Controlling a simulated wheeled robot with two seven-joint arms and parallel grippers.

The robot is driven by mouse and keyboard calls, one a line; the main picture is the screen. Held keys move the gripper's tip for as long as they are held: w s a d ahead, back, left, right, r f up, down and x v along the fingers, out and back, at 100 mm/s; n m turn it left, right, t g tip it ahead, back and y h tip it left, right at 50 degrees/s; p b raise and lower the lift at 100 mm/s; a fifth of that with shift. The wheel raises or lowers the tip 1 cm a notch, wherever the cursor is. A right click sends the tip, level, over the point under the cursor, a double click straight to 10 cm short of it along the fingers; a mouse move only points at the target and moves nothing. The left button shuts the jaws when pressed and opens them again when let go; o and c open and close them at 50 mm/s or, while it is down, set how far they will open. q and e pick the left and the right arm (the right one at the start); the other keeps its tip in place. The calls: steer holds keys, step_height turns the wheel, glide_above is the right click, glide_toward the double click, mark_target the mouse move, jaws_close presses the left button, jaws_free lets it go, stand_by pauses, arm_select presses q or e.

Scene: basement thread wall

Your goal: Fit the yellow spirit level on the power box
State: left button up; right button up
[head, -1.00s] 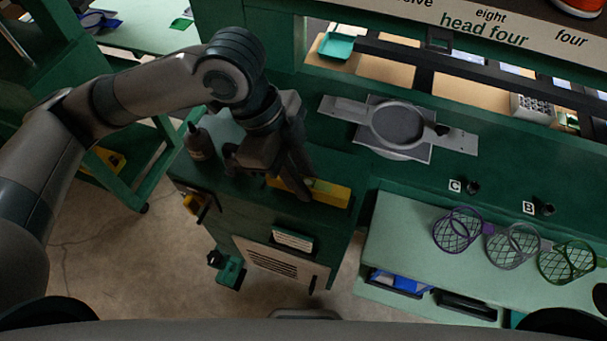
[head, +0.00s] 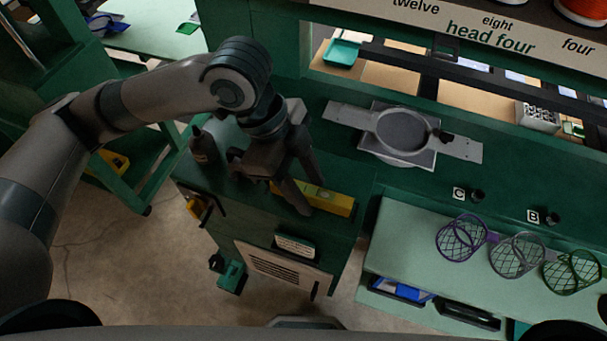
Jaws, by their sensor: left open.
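The yellow spirit level (head: 332,201) lies flat along the top of the green power box (head: 333,240), near its front right edge. My left gripper (head: 305,192) points down at the spirit level from above. Its fingers are apart, and they hide the middle-left part of the level. I cannot tell whether a finger touches the level. My right gripper is not in view.
A dark bottle (head: 204,147) stands at the left of the box top. A grey bracket with a round plate (head: 402,130) is on the green wall. Wire baskets (head: 517,253) sit on the bench at right. Open floor (head: 110,250) lies to the left.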

arm_select(q)
steer(key=shift+r, duration=0.1)
steer(key=shift+w+a+r, duration=0.15)
steer(key=shift+a+r, duration=0.05)
steer(key=shift+r, duration=0.3)
steer(key=b+v, duration=0.3)
steer(key=v, duration=1.3)
steer(key=shift+a, duration=0.1)
